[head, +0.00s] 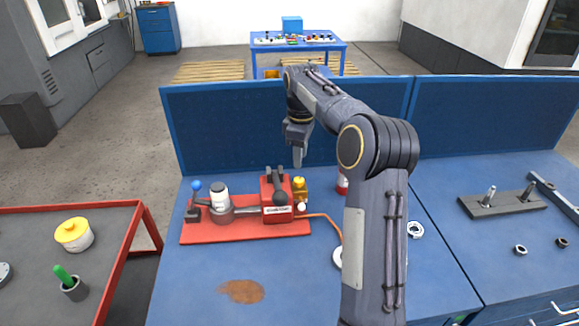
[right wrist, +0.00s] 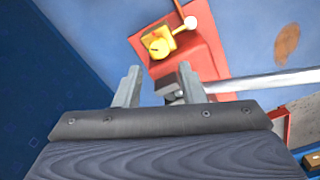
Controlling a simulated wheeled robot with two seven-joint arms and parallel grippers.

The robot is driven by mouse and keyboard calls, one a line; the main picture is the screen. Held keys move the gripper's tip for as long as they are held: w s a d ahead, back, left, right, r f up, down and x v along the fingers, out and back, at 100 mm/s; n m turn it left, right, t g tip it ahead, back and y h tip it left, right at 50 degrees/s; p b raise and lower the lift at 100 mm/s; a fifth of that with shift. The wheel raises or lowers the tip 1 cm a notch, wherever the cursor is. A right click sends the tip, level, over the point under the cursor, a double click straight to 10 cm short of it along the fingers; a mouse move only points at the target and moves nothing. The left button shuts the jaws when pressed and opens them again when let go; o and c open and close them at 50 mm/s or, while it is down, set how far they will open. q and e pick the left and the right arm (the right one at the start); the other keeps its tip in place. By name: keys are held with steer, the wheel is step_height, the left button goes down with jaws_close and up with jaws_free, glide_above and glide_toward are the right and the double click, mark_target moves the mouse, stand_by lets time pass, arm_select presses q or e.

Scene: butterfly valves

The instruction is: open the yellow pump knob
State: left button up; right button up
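The yellow knob (head: 299,186) is on the right side of the red pump block (head: 270,205), with a small white ball just below it. In the right wrist view the yellow knob (right wrist: 158,43) is ahead of the fingers, on a yellow body with a stem ending in the white ball (right wrist: 190,22). My right gripper (head: 298,157) points down above the pump, higher than the knob. Its two fingers (right wrist: 159,72) are apart with nothing gripped; a dark grey part shows between them, below. My left gripper is not in view.
The red base (head: 200,235) also carries a white-capped jar (head: 219,192) and a blue-ball lever (head: 196,187). A blue panel (head: 230,125) stands behind. An orange hose (head: 325,218) runs right. The blue table front is clear apart from a brown stain (head: 243,291).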

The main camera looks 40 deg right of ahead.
mark_target(299, 179)
steer(key=shift+w+f, duration=0.1)
steer(key=shift+f, duration=3.85)
steer(key=c, duration=0.7)
